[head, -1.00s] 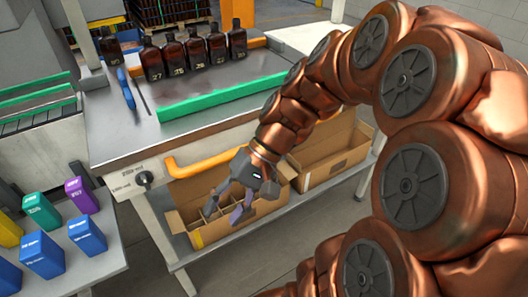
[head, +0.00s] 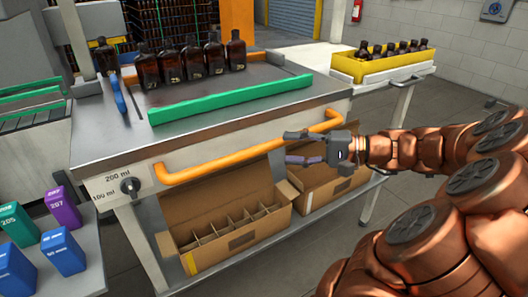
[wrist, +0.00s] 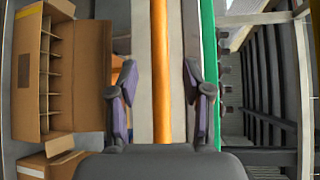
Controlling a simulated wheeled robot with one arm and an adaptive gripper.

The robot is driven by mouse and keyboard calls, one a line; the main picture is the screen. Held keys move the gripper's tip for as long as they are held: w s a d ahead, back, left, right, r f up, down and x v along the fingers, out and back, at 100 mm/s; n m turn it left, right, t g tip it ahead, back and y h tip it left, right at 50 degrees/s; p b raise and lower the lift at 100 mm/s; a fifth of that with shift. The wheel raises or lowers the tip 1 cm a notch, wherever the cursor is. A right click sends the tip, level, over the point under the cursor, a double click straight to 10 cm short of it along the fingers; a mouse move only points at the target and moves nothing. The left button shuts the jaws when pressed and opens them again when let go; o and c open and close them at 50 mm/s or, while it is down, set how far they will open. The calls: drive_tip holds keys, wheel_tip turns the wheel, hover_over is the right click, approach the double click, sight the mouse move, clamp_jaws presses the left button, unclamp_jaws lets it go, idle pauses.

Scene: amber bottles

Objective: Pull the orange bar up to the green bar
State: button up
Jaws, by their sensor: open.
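The orange bar (head: 225,158) is a long handle along the front of the workbench, below its top edge. The green bar (head: 232,99) lies along the bench top behind it, apart from the orange bar. My gripper (head: 288,148) is open and empty at the right part of the orange bar, its fingers pointing left, one above the other. In the wrist view the orange bar (wrist: 160,60) runs between the two open fingers, with a gap on each side. The green bar (wrist: 208,60) shows partly behind the right finger. I cannot tell how deep the orange bar sits between the fingertips.
Several amber bottles (head: 192,62) stand behind the green bar. A blue tool (head: 120,97) lies to the left. A dial (head: 130,187) is on the bench front. Open cardboard boxes (head: 245,242) sit on the shelf below. A yellow crate (head: 360,68) of bottles stands at right.

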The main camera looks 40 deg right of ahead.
sight(270, 149)
drive_tip(key=x, duration=0.7)
drive_tip(key=shift+w+a, duration=0.1)
drive_tip(key=shift+a, duration=0.05)
clamp_jaws()
idle(0.6)
